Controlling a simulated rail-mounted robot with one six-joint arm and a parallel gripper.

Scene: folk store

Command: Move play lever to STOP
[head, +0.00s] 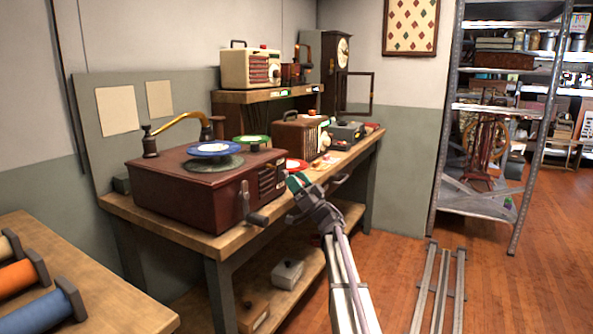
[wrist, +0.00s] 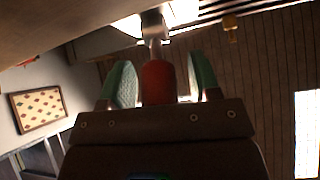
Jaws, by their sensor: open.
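The record player (head: 190,188) is a dark red-brown box on the workbench, with a blue record (head: 213,148) on its platter and a hand crank (head: 250,210) at its front. My gripper (head: 298,181), with green finger pads, is just right of its front right corner. In the wrist view, a red cylindrical grip on a metal stem (wrist: 157,82) stands between my open fingers, with a small gap on each side. It looks like the play lever. In the head view I cannot make out the lever, nor any STOP marking in either view.
The workbench (head: 190,232) also holds a brown radio (head: 298,134) and a green disc (head: 251,140) behind the player. A shelf above bears a cream radio (head: 248,69). Thread spools (head: 45,312) lie on a table at lower left. Floor at right is clear around the rails (head: 438,285).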

